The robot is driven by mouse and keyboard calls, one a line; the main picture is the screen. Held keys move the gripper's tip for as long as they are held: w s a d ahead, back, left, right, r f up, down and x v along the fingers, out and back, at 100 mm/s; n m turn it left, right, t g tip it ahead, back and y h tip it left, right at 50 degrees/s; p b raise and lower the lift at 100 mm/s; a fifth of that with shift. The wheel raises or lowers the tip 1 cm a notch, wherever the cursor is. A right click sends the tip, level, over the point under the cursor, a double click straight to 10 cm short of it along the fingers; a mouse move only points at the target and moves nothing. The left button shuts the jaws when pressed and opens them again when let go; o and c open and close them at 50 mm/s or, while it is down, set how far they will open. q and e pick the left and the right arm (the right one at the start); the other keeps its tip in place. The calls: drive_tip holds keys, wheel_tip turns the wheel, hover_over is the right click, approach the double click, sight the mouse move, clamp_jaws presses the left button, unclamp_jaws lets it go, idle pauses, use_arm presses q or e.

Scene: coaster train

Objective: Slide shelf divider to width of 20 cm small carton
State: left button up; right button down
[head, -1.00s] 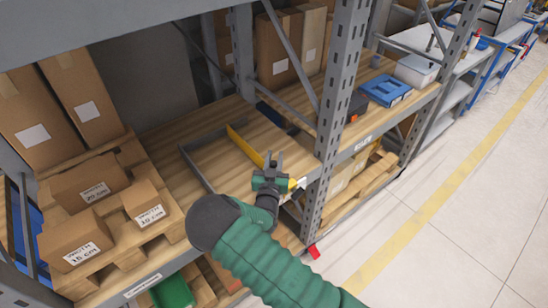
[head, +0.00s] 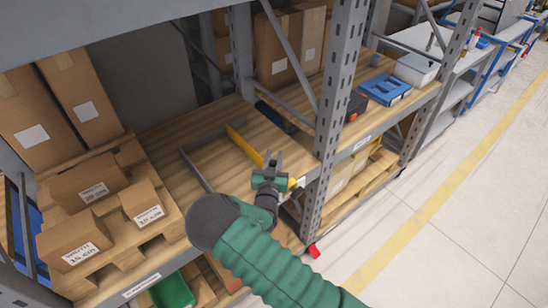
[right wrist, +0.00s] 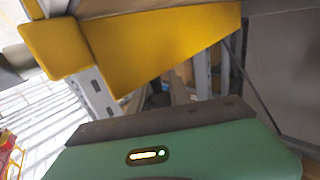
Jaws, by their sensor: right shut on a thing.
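The yellow shelf divider (head: 242,144) stands on the wooden shelf, right of a grey fixed rail (head: 195,168). My right gripper (head: 272,162) is at the divider's front end, shut on it; the fingers hide part of that end. In the right wrist view the yellow divider (right wrist: 160,45) fills the top above my green gripper body. Three small cartons sit on a pallet at left: a back one (head: 75,182) whose blurred label seems to read 20 cm, a front one (head: 62,240) marked 15 cm, and a right one (head: 140,196) marked 10 cm. My left gripper is not in view.
Bare shelf board (head: 215,165) lies between the grey rail and the divider. A grey upright post (head: 338,95) rises just right of my gripper. Tall cartons (head: 75,98) stand behind the pallet (head: 130,250). A blue bin (head: 385,89) sits farther right.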

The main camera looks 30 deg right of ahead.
drive_tip(key=shift+f, duration=0.1)
drive_tip(key=shift+d+f+b, duration=0.15)
drive_tip(key=shift+b, duration=0.3)
drive_tip(key=c, duration=1.6)
unclamp_jaws()
drive_tip(key=o, duration=0.4)
drive_tip(key=shift+w+d, duration=0.1)
drive_tip(key=shift+w, duration=0.05)
